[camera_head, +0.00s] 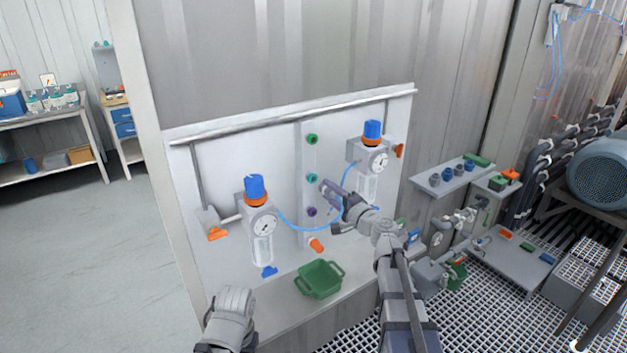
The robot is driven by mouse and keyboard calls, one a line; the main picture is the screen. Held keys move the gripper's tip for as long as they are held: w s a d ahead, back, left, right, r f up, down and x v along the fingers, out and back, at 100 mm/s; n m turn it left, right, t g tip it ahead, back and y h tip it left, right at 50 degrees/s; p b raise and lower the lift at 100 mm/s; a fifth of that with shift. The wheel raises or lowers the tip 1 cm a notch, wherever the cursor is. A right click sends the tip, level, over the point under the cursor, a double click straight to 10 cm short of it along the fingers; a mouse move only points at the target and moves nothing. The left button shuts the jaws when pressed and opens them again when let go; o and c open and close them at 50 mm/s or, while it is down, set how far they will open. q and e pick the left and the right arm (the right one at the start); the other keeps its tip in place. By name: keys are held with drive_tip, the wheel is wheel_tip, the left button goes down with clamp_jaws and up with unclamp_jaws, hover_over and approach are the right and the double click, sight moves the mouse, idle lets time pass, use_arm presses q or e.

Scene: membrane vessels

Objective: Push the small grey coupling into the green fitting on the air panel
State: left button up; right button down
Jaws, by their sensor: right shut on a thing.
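The air panel (232,172) is a pale upright board with a narrow vertical strip of fittings. The green fitting (312,139) is at the top of the strip, with a teal fitting (312,177) and a purple fitting (311,211) below it. My right gripper (326,187) is shut just right of the strip, below the green fitting and close to the teal one. The small grey coupling is in its jaws, mostly hidden by the fingers and too small to make out clearly. Of my left arm, only a wrist part shows at bottom left; its gripper is not visible.
Regulators with blue knobs stand left (255,188) and right (372,131) of the strip. A thin blue hose (300,229) loops between them, passing by my right gripper. A green basket (319,279) sits on the ledge below, near an orange-ended fitting (317,245).

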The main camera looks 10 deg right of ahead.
drive_tip(key=shift+s+d, duration=0.1)
drive_tip(key=shift+s, duration=0.3)
drive_tip(key=p, duration=1.3)
approach(313, 140)
drive_tip(key=shift+s+d+r, duration=0.15)
drive_tip(key=shift+s, duration=0.05)
drive_tip(key=shift+w, duration=0.2)
drive_tip(key=shift+x, duration=2.75)
drive_tip(key=shift+w+a, duration=0.25)
drive_tip(key=shift+w, duration=0.25)
